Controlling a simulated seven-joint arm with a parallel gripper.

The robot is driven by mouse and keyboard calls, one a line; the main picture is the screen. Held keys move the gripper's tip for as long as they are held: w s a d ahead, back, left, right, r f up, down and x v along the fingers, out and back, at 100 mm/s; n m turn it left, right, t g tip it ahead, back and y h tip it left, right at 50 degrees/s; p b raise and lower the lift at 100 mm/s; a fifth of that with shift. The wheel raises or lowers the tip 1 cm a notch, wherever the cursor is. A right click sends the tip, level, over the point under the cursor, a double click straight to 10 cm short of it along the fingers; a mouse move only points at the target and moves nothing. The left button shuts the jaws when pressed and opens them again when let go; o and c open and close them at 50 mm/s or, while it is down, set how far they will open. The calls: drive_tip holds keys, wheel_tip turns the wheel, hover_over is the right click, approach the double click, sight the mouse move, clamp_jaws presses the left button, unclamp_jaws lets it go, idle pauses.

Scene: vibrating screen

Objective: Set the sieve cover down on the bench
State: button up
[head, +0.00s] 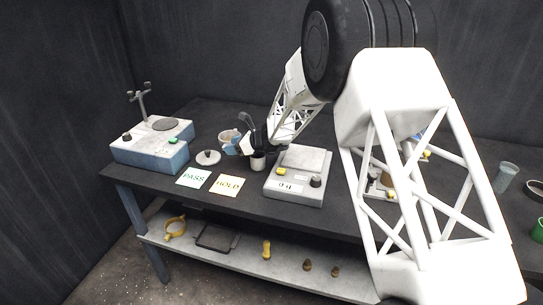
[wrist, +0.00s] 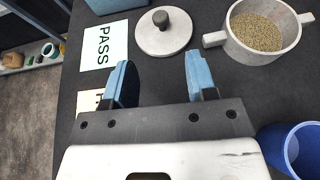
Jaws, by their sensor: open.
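The sieve cover (head: 208,157) is a light grey disc with a dark knob. It lies flat on the dark bench (head: 135,180), between the blue-and-white machine and my gripper. In the wrist view the cover (wrist: 163,38) is just beyond my fingertips, apart from them. My gripper (head: 238,147) is open, low over the bench to the right of the cover. In the wrist view its two blue fingers (wrist: 161,75) have nothing between them.
A two-handled pan of grain (wrist: 257,32) stands right of the cover. PASS (head: 193,177) and HOLD (head: 227,185) cards lie in front. The machine (head: 150,152) stands left, a scale (head: 298,172) right. A blue cup (wrist: 297,148) is near my gripper's right side.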

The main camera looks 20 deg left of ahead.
drive_tip(key=shift+r, duration=0.1)
drive_tip(key=s+d+r+n+h, duration=0.25)
drive_tip(key=s+d+r, duration=0.35)
drive_tip(key=d, duration=0.4)
drive_tip(key=s+d+r+n+h, duration=0.1)
drive_tip(key=s+d+r+n, duration=0.4)
drive_tip(key=d, duration=0.6)
drive_tip(key=s+d+r+n+h, duration=0.2)
drive_tip(key=s+d+r, duration=0.45)
drive_tip(key=d, duration=0.35)
drive_tip(key=s+d+r+n+t+h, duration=0.1)
drive_tip(key=s+d+n+h, duration=0.7)
drive_tip(key=s+d, duration=2)
drive_tip(key=shift+s+d+t, duration=0.25)
drive_tip(key=shift+s+t, duration=0.55)
drive_tip(key=shift+s, duration=0.2)
